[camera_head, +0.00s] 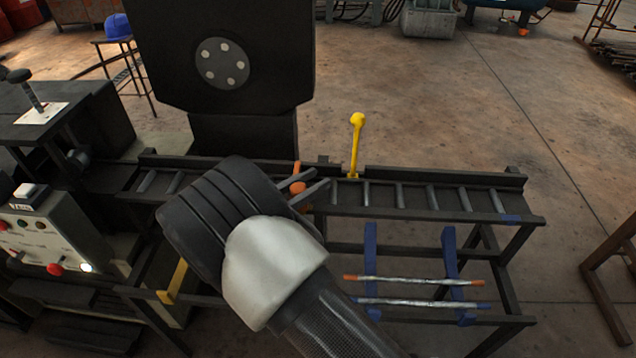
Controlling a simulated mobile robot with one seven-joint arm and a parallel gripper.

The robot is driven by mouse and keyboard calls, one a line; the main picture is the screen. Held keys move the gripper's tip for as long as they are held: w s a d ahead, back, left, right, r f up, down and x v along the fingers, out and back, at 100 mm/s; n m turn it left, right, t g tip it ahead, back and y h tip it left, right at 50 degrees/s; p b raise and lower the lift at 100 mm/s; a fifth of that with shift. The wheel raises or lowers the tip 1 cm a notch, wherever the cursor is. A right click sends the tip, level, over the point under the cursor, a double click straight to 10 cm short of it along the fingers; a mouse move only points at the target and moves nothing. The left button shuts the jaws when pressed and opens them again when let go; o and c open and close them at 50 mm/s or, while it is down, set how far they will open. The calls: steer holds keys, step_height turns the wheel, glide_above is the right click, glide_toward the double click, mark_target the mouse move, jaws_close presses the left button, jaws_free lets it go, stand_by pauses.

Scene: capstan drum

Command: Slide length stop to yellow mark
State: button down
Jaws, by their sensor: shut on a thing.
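My gripper (318,178) reaches in from the lower front over the dark roller rail (400,211). Its two grey fingers are shut on an orange upright piece (297,187), which appears to be the length stop. Parts of this piece show above and between the fingers; its base is hidden by my gripper. A yellow post with a round knob (355,145) stands upright at the rail, a short way right of the fingers and apart from them. It may be the yellow mark; no other yellow mark shows clearly on the rail.
A large black housing (220,50) stands behind the rail. A control panel (40,235) with buttons is at left. A yellow bracket (173,282) sits low on the frame. Metal rods (415,281) lie on blue supports below. The rollers right of the post are clear.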

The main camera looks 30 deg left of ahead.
steer(key=shift+s+a, duration=0.1)
steer(key=shift+a, duration=0.15)
steer(key=c, duration=1.3)
jaws_free()
steer(key=shift+c, duration=0.2)
steer(key=p+v, duration=0.2)
steer(key=v, duration=1.5)
steer(key=shift+s, duration=0.25)
steer(key=shift+a, duration=0.1)
